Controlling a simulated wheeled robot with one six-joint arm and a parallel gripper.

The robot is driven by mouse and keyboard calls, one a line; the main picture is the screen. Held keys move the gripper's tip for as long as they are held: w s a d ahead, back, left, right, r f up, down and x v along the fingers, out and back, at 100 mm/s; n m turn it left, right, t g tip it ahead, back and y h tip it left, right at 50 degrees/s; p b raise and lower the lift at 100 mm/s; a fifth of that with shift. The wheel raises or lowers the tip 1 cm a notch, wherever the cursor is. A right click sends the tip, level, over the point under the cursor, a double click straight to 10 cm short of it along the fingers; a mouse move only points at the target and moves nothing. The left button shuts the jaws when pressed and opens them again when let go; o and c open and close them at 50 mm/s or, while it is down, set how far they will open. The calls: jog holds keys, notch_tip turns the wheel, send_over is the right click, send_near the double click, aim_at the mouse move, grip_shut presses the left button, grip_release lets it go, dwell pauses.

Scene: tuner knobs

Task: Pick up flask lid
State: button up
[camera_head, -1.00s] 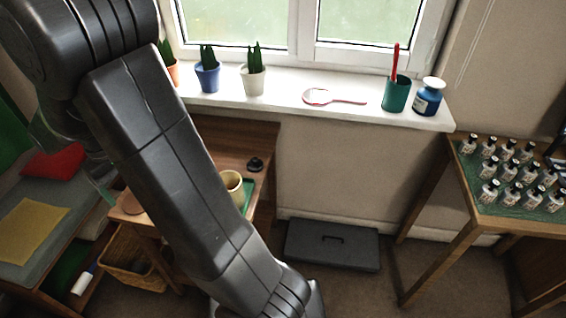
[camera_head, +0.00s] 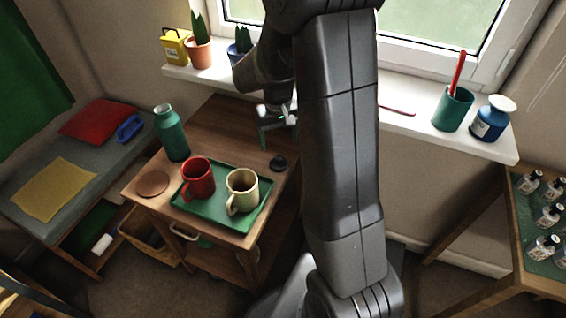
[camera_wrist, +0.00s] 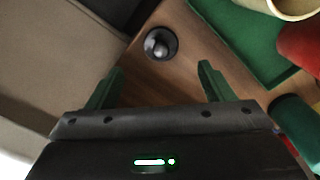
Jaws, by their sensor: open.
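The flask lid (camera_head: 278,162) is a small black round cap with a raised knob, lying on the wooden cart top (camera_head: 226,118) near its right edge. In the wrist view the lid (camera_wrist: 160,43) lies ahead of the fingertips, roughly centred between them. My gripper (camera_head: 277,128) is above the cart, behind the lid in the head view. Its green fingers (camera_wrist: 161,68) are spread apart and empty, clear of the lid. The green flask (camera_head: 172,135) stands upright at the cart's back left.
A green tray (camera_head: 214,208) holds a red mug (camera_head: 198,177) and a cream mug (camera_head: 242,190), left of the lid. A brown round coaster (camera_head: 152,183) lies at the cart's left. The windowsill (camera_head: 405,125) with pots runs behind; my arm hides part of it.

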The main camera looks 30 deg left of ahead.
aim_at(278, 157)
notch_tip(278, 157, down, 9)
jog(key=shift+a+r+b, duration=0.1)
jog(key=shift+a+b, duration=0.05)
jog(key=shift+b, duration=0.3)
jog(key=c, duration=1)
